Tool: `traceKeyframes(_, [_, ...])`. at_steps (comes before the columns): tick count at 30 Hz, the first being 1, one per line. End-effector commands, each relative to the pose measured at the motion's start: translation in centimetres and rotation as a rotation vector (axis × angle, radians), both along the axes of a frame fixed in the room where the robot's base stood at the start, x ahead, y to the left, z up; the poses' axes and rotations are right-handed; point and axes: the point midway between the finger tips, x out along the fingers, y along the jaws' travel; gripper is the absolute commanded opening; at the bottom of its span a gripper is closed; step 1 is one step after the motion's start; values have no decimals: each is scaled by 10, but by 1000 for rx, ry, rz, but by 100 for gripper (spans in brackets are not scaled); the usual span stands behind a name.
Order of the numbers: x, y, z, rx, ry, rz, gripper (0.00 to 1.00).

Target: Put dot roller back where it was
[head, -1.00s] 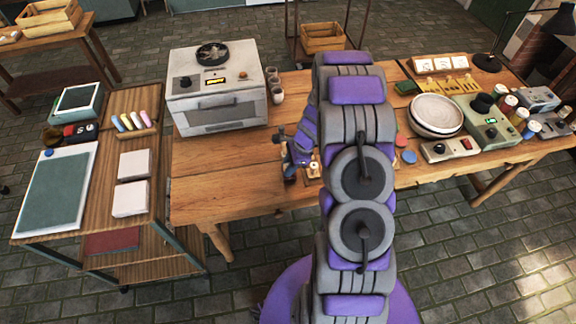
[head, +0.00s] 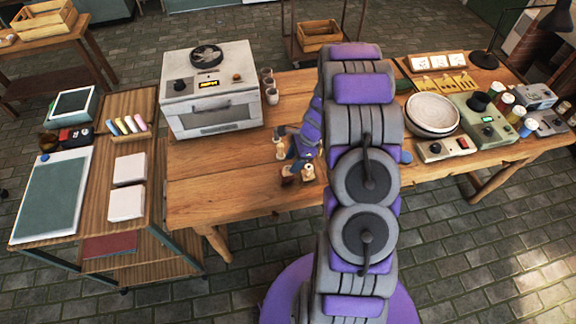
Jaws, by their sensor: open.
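My gripper (head: 293,150) is low over the middle of the wooden table, partly hidden by my own arm, and it is open. Just below and beside it stand small wooden pieces with cream tops: a brown one (head: 290,175) and a pale one (head: 307,172). Another cream-topped piece (head: 279,148) stands at its left. These may be rollers or their stand; I cannot tell which is the dot roller. Whether the gripper touches any of them is too small to tell.
A grey kiln-like oven (head: 210,95) stands left on the table (head: 215,185), with small cups (head: 271,95) beside it. Stacked bowls (head: 432,112) and a green device (head: 487,130) stand right. A cart (head: 150,165) is at the left. The table's front left is clear.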

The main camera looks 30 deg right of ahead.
Motion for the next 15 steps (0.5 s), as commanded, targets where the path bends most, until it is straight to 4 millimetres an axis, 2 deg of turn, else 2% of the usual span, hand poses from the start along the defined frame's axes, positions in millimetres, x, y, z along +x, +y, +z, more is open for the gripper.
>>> traceKeyframes(1, [-1,-2,16,-3,-3,-1,53])
traceKeyframes(6, [-4,-9,51,-6,-6,0,53])
traceKeyframes(9, [-5,-14,64,-8,-5,1,53])
traceKeyframes(15, [-8,-22,78,1,-3,6,53])
